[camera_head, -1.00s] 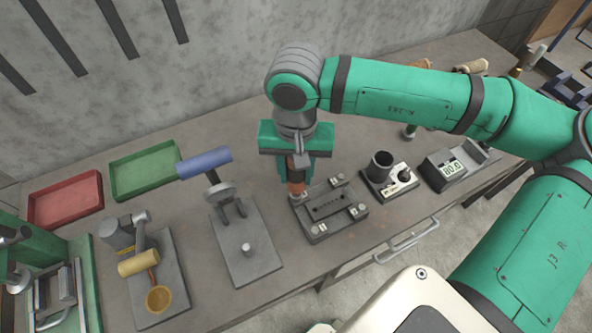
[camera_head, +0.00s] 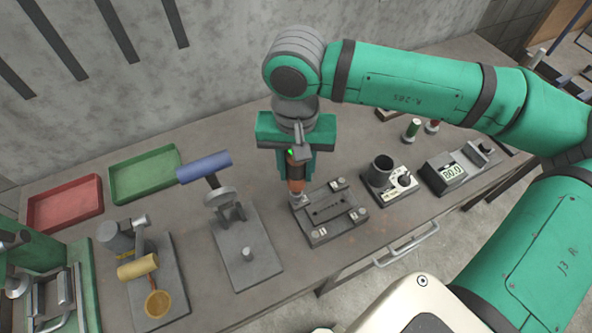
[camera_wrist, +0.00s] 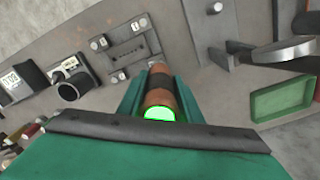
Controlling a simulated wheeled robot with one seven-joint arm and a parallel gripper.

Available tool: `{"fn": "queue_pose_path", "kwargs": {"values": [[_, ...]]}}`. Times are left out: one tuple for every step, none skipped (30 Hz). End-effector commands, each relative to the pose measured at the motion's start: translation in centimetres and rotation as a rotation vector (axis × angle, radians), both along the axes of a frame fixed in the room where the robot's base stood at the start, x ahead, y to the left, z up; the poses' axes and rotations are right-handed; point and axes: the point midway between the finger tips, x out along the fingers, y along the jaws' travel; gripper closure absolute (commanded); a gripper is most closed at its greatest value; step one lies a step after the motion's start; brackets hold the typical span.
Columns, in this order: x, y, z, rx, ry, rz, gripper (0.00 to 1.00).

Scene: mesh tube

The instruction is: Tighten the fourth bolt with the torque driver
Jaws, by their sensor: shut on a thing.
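My gripper (camera_head: 296,160) is shut on the torque driver (camera_head: 296,173), which has a copper-brown and dark body. The driver is close to upright, its tip down at the left back corner of the dark bolt plate (camera_head: 330,212). A green light glows on top of the driver (camera_wrist: 160,113) in the wrist view. The bolt under the tip is hidden, so I cannot tell how the tip sits on it. Bolt heads show at the plate's other corners: at the back (camera_head: 338,183), right (camera_head: 360,213) and front (camera_head: 319,234).
Right of the plate stand a dark cup on a dial base (camera_head: 381,172) and a digital readout box (camera_head: 449,172). Left is a fixture with a blue handle (camera_head: 204,165). Green (camera_head: 145,171) and red (camera_head: 65,203) trays lie at the back left. Bench is clear before the plate.

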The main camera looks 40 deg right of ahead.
Motion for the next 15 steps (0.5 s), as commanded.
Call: {"fn": "queue_pose_path", "kwargs": {"values": [[0.0,0.0,0.3,-0.001,-0.001,-0.001,0.99],[0.0,0.0,0.4,0.0,-0.001,0.0,0.99],[0.0,0.0,0.6,-0.001,-0.002,0.0,0.99],[0.0,0.0,0.8,-0.001,-0.002,0.0,0.99],[0.1,0.0,0.9,-0.001,-0.002,0.0,0.99],[0.1,0.0,1.1,-0.001,-0.003,0.0,0.99],[0.1,0.0,1.3,-0.001,-0.002,0.0,0.99],[0.1,0.0,1.4,-0.001,-0.002,0.0,0.99],[0.0,0.0,1.6,-0.001,-0.002,0.0,0.99],[0.0,0.0,1.7,-0.001,-0.002,0.0,0.99],[0.0,0.0,1.9,-0.001,-0.002,0.0,0.99],[0.0,0.0,2.1,-0.001,-0.002,0.0,0.99],[0.0,0.0,2.2,-0.001,-0.002,0.0,0.99],[0.0,0.0,2.4,-0.002,-0.002,0.0,0.99],[0.0,0.0,2.6,-0.002,-0.002,0.0,0.99]]}}
